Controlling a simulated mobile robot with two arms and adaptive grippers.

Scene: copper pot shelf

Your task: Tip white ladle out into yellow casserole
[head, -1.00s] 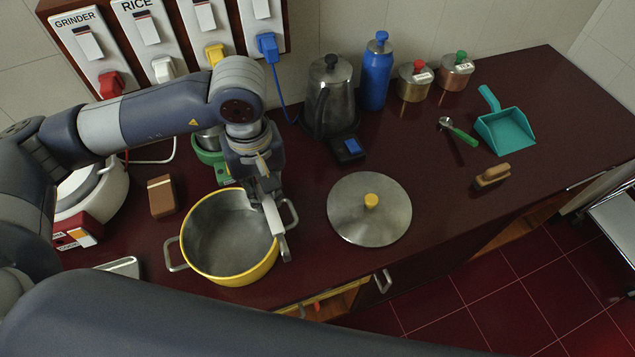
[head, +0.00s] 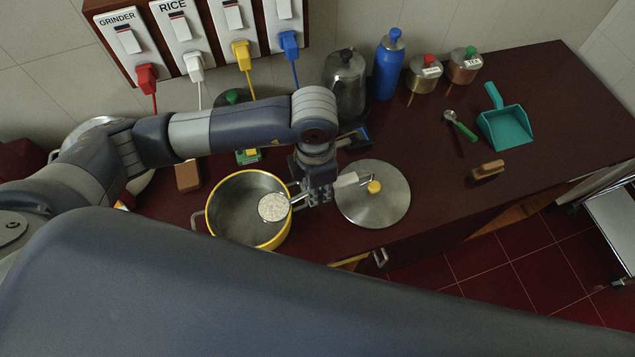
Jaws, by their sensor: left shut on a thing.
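My left gripper (head: 317,193) is shut on the white ladle (head: 347,181), at the right side of the yellow casserole (head: 209,222). The ladle's white handle sticks out to the right of the jaws, over the lid. Its round bowl is to the left, above the open casserole, and holds white grains (head: 273,207) that look like rice. The bowl looks upright or nearly so. The part of the casserole I can see inside is bare grey metal; the ladle hides some of it. My right gripper is not in view.
A steel lid (head: 393,208) with a yellow knob lies right of the casserole. A brown block (head: 188,176) stands behind left. A kettle (head: 345,82), blue bottle (head: 389,67) and two jars stand behind. A green-handled scoop (head: 463,130), teal dustpan (head: 505,128) and brush (head: 487,170) lie right.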

